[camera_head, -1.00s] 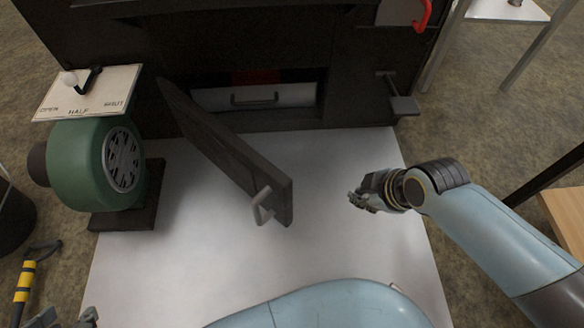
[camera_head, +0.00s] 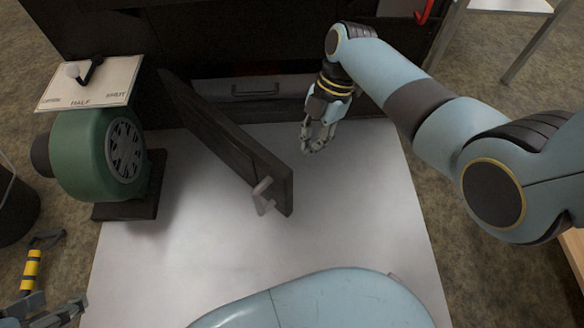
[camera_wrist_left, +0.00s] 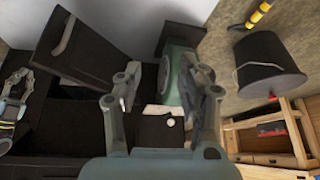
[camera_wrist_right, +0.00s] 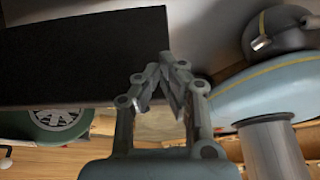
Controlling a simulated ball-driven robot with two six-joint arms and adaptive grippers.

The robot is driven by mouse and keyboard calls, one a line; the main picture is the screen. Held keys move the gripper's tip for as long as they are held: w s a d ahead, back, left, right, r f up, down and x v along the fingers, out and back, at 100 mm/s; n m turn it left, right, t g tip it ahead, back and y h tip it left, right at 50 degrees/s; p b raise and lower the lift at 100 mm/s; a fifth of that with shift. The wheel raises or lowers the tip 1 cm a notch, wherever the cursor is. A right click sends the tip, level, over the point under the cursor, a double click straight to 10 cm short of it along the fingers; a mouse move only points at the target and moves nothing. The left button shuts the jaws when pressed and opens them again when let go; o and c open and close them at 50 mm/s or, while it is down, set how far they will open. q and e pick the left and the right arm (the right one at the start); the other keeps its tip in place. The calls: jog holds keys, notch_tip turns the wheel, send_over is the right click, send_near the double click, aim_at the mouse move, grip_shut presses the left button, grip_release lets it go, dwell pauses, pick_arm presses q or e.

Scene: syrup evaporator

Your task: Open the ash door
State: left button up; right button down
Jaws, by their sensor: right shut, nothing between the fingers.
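The ash door (camera_head: 225,140) is a dark panel swung well out from the evaporator front, over the pale floor sheet. Its grey bar handle (camera_head: 263,196) is near the free end. The door also shows in the left wrist view (camera_wrist_left: 98,48) and fills the upper left of the right wrist view (camera_wrist_right: 85,60). My right gripper (camera_head: 312,148) is shut and empty, to the right of the door on its inner side, apart from the handle. My left gripper (camera_wrist_left: 165,85) is open and empty; in the head view it is at the bottom left corner (camera_head: 68,312).
Behind the door is an opening with a grey drawer front and handle (camera_head: 255,88), partly dim. A green blower (camera_head: 92,160) with a labelled lever plate (camera_head: 88,88) stands left of the door. A black bucket (camera_wrist_left: 268,65) is on the floor. The sheet's middle is clear.

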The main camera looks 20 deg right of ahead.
pick_arm(q)
jog(key=f+t+b, duration=0.2)
jog(key=f+t, duration=0.1)
jog(key=f+t+b, duration=0.1)
jog(key=shift+w+d+f+t, duration=0.15)
jog(key=shift+w+f+t, duration=0.1)
jog(key=shift+f+t, duration=0.05)
pick_arm(e)
jog(key=s+a+f, duration=0.2)
jog(key=a+f, duration=0.1)
jog(key=a, duration=0.2)
jog(key=shift+s+f, duration=0.15)
pick_arm(q)
jog(key=shift+r, duration=0.1)
